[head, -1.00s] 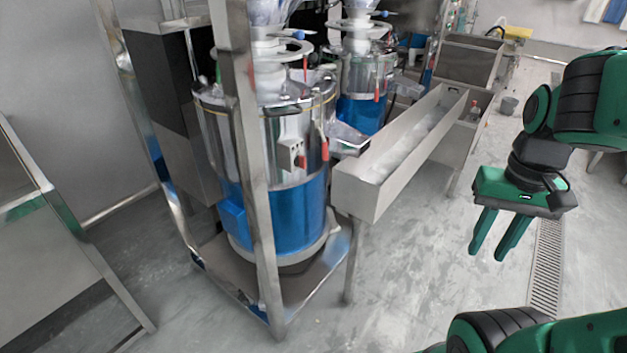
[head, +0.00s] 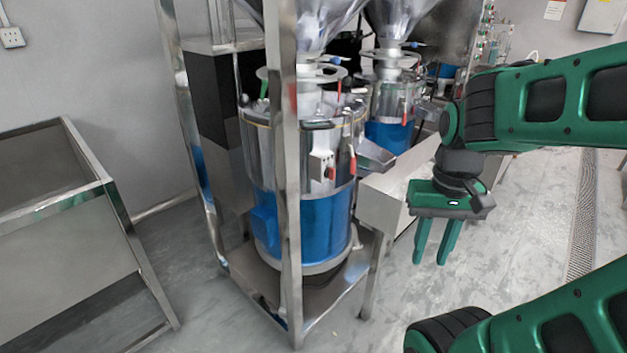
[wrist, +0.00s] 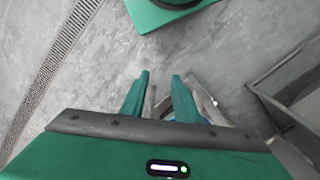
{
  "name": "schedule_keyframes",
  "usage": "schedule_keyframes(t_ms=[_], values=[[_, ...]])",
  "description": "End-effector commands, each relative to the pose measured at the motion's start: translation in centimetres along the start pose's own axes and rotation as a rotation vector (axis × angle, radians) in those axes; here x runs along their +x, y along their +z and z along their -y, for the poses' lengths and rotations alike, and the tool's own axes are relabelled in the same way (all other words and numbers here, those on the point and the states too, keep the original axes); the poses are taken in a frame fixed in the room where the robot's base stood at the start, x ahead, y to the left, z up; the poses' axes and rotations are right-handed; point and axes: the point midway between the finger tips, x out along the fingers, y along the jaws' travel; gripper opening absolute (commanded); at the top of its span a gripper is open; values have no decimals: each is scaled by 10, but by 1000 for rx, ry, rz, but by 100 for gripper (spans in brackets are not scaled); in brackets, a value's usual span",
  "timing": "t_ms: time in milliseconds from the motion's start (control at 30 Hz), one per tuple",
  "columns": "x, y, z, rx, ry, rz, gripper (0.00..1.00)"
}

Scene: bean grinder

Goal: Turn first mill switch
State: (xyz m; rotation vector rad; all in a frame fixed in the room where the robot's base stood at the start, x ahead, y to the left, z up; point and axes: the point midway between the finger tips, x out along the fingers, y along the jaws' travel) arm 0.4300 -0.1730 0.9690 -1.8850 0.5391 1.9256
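The nearest mill (head: 325,225) is a steel drum with a blue lower half, standing in a steel frame. Its small switch box (head: 321,166), pale with a dark and a red part, is on the drum's front in the head view. My gripper (head: 432,258) hangs to the right of this mill, fingers pointing down, apart from the switch box. The fingers are parted with nothing between them; they also show in the wrist view (wrist: 160,76). The switch is not recognisable in the wrist view.
A frame post (head: 287,190) stands in front of the mill, left of the switch box. A steel trough (head: 385,200) is between my gripper and the mill. A second mill (head: 390,110) stands behind. A steel table (head: 70,205) is at left; floor is clear in front.

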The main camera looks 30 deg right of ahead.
Motion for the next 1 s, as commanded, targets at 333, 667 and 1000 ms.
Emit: schedule_keyframes(t_ms=[333, 667, 1000], values=[[0, 0, 0, 0, 0, 0, 28], [10, -17, 2, -126, 20, 2, 28], [79, -86, 28, -505, -55, 44, 28]])
